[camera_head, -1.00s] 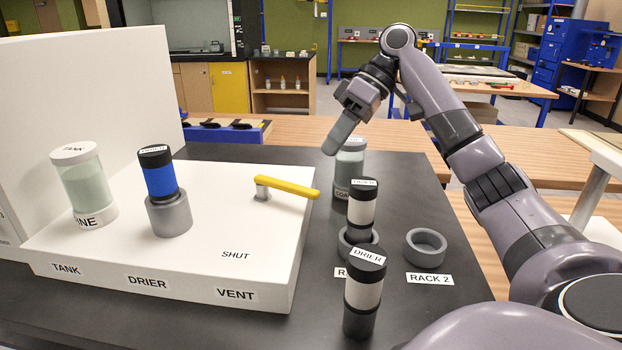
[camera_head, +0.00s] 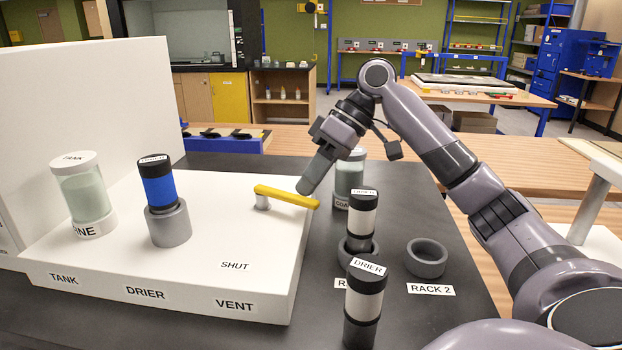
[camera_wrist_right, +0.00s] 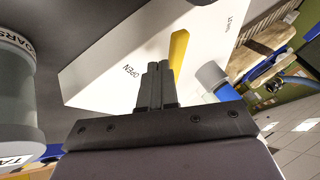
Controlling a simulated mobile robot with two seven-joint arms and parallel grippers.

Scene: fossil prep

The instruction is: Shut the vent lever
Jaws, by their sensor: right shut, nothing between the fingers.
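The yellow vent lever (camera_head: 285,196) is on a short grey pivot (camera_head: 262,202) on top of the white block (camera_head: 215,215). Its handle points right, toward the block's right edge, away from the printed SHUT mark (camera_head: 235,266). My right gripper (camera_head: 304,187) is shut and empty, with its fingertips just behind the free end of the lever. In the right wrist view, the shut fingers (camera_wrist_right: 158,85) are beside the lever (camera_wrist_right: 178,55), near the printed OPEN mark. Whether they touch it I cannot tell. My left gripper is not in view.
A blue drier cartridge (camera_head: 158,185) stands in a grey holder on the block, beside a tank jar (camera_head: 80,190). Right of the block stand a jar (camera_head: 350,172), two black-and-white drier cartridges (camera_head: 362,215) (camera_head: 364,300) and an empty rack ring (camera_head: 426,258).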

